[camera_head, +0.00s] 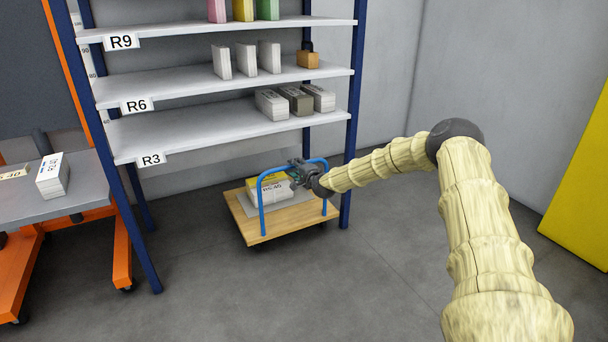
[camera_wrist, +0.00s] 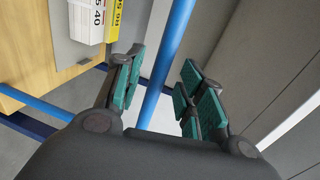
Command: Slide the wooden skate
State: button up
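In the wrist view the blue tube (camera_wrist: 165,65) passes between the fingers of my gripper (camera_wrist: 163,88). The fingers are apart, the left one close to the tube and the right one with a gap. The skate's wooden top (camera_wrist: 25,50) shows at the left.
A rack with blue posts (camera_head: 352,120) and shelves marked R9, R6 and R3 stands over the skate's back. A grey table (camera_head: 90,195) with orange legs is at the left. Open floor (camera_head: 330,290) lies in front, and a yellow panel (camera_head: 582,190) is at the right.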

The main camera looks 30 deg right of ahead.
jog(key=v, duration=0.8)
jog(key=shift+s, duration=0.15)
jog(key=shift+a, duration=0.1)
